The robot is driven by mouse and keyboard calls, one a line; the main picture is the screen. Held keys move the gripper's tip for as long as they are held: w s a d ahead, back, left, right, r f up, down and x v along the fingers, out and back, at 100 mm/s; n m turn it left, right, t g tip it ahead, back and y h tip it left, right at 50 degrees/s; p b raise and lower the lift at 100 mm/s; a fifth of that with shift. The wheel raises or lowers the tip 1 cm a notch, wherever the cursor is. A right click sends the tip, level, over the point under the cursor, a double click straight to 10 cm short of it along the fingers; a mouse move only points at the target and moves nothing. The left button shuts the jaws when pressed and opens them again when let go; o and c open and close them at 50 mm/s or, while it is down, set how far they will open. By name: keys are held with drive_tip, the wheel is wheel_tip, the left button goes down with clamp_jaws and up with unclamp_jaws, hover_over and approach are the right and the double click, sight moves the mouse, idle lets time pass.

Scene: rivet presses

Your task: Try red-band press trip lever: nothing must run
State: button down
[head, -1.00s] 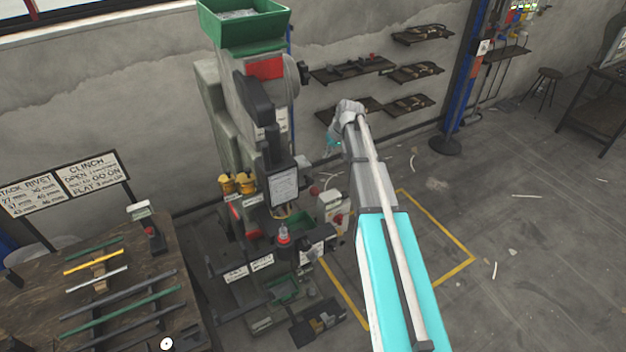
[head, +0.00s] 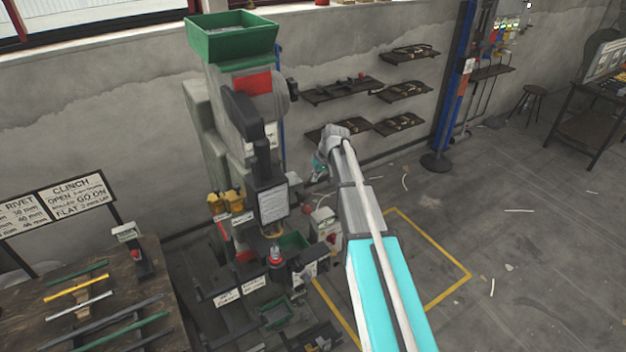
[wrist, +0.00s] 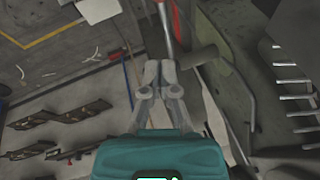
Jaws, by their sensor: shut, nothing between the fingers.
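The press with the red band (head: 253,84) stands left of centre in the head view, a green hopper (head: 232,38) on top. My gripper shows small and partly hidden beside the press's right side. In the wrist view my gripper (wrist: 163,68) is shut, with nothing seen between its fingertips. Just beyond the tips is a rod with a red part (wrist: 173,22), possibly the trip lever; I cannot tell whether they touch. A grey-green round bar (wrist: 198,57) lies just right of the tips.
A workbench (head: 150,290) with coloured bars and a sign board (head: 85,205) stand at the left. Wall shelves (head: 345,90) hang behind my arm. A blue post (head: 453,90) stands farther right. Open floor lies inside and beyond the yellow line (head: 440,245).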

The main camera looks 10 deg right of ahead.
drive_tip(key=shift+s+a+f+b, duration=0.15)
drive_tip(key=shift+a+f+b, duration=0.25)
drive_tip(key=shift+f+b, duration=1.1)
drive_tip(key=shift+s+a+f+b, duration=0.15)
drive_tip(key=shift+a+f+b, duration=0.3)
drive_tip(key=shift+f+b, duration=1)
drive_tip(key=shift+s+a+f+b, duration=0.15)
drive_tip(key=shift+a+f+b, duration=0.25)
drive_tip(key=shift+f+b, duration=1.1)
drive_tip(key=shift+f, duration=0.15)
